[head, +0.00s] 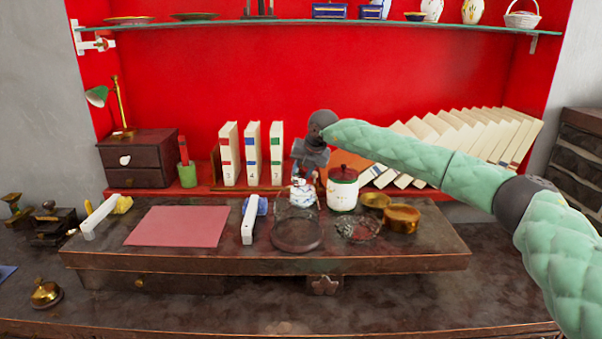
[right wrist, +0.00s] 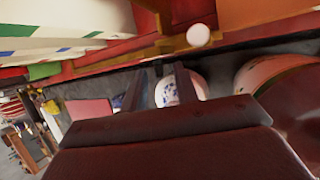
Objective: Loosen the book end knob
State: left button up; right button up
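A small round white knob (right wrist: 198,35) shows in the right wrist view, on a wooden strip (right wrist: 235,33) that looks like part of the book end. In the head view I cannot make out the knob; my right gripper and arm cover that area. An orange-brown board (head: 352,172) stands behind my arm, beside the leaning books. My right gripper (head: 308,170) points down near the red shelf, right of the upright books. Its fingers (right wrist: 160,68) are apart with nothing held between them, and the knob lies beyond them, slightly right. My left gripper is not in view.
Upright books (head: 252,155) stand left of my right gripper; leaning books (head: 455,145) fill the right. A blue-and-white pot (head: 302,194) and a lidded white jar (head: 342,190) stand close below the gripper. A glass shelf (head: 320,24) runs above.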

jog(key=shift+w+a+f, duration=0.25)
jog(key=shift+f, duration=0.35)
grip_shut()
